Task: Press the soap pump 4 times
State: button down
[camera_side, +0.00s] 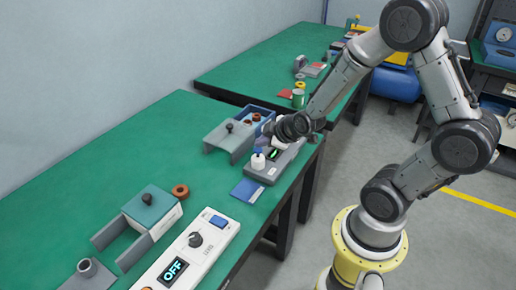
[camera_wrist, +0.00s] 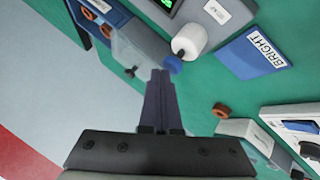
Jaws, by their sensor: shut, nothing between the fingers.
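The soap pump is a white bottle (camera_side: 258,161) with a blue head (camera_side: 257,150), standing by the front edge of the near green table. In the wrist view the white bottle (camera_wrist: 189,40) is at upper centre, with its round blue head (camera_wrist: 173,64) towards me. My gripper (camera_wrist: 161,73) is shut and empty, its two dark fingers side by side. Its tips appear just beside the blue head in the wrist view; I cannot tell whether they touch it. In the side view my gripper (camera_side: 268,129) is above and behind the pump, small and partly hidden.
A grey device with a green-lit display (camera_side: 274,154) is right beside the pump. A grey cover with a knob (camera_side: 229,136) stands to the left. A white panel reading OFF (camera_side: 187,254) is at the front. Open green table lies between.

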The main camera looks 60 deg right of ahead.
aim_at(261, 150)
jog(key=shift+r, duration=0.55)
jog(key=shift+r, duration=2.5)
dwell(0.7)
notch_tip(261, 150, up, 4)
jog(key=shift+f, duration=0.1)
dwell(0.4)
jog(key=shift+f, duration=0.15)
